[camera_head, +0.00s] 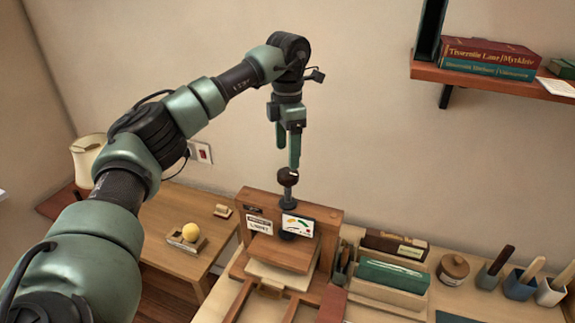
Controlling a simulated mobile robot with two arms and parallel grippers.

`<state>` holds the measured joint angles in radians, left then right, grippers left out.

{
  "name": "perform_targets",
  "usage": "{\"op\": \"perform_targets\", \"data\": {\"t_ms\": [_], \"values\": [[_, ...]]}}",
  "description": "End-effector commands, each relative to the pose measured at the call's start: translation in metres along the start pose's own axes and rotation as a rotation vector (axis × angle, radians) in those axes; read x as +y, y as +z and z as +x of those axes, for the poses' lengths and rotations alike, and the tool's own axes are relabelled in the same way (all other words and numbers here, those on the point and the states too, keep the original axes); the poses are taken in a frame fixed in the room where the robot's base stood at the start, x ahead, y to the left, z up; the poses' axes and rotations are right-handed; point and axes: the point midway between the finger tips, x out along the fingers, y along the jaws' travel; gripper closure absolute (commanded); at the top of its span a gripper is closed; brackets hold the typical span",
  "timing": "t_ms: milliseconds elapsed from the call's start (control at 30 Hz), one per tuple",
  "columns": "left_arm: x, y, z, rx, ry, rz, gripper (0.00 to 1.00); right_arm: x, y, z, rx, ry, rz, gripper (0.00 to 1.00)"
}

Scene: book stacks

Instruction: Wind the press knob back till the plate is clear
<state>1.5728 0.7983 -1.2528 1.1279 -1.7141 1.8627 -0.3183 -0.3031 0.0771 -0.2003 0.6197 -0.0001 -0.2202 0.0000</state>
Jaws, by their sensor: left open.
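The wooden book press (328,215) stands on the workbench at the lower middle of the head view. Its dark round press knob (288,176) sits on top of an upright screw that passes down through the crossbeam. The brown wooden plate (282,252) lies below the beam, just over a pale board or block (278,274); I cannot tell whether the two touch. My left gripper (291,165) points straight down with its open fingers right at the top of the knob.
Right of the press are a divided wooden tray (392,295), a lidded jar (453,269) and several tool cups (520,284). A wall shelf (490,80) with books is at upper right.

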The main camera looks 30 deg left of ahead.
Motion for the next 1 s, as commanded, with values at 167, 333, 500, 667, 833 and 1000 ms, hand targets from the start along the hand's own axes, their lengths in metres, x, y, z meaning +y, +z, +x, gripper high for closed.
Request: {"op": "perform_targets", "data": {"t_ms": [167, 333, 500, 667, 833, 1000], "values": [[-0.001, -0.001, 0.029, 0.002, -0.003, -0.001, 0.26, 0.008, -0.004, -0.011, 0.004, 0.01, 0.0, 0.64], [-0.001, 0.0, 0.053, 0.0, -0.003, -0.001, 0.26, 0.011, -0.004, -0.019, 0.004, 0.012, -0.001, 0.64], [-0.001, 0.001, 0.065, -0.004, -0.002, 0.0, 0.26, 0.009, -0.005, -0.021, 0.004, 0.01, -0.001, 0.64], [-0.001, 0.001, 0.067, -0.005, -0.002, 0.0, 0.26, 0.005, -0.006, -0.021, 0.005, 0.005, 0.0, 0.64], [-0.001, 0.001, 0.067, -0.005, -0.002, 0.0, 0.46, -0.001, -0.006, -0.02, 0.005, -0.001, 0.001, 0.64], [-0.001, 0.001, 0.067, -0.005, -0.002, 0.0, 0.89, -0.003, -0.005, -0.02, 0.004, -0.004, 0.0, 0.64]]}}
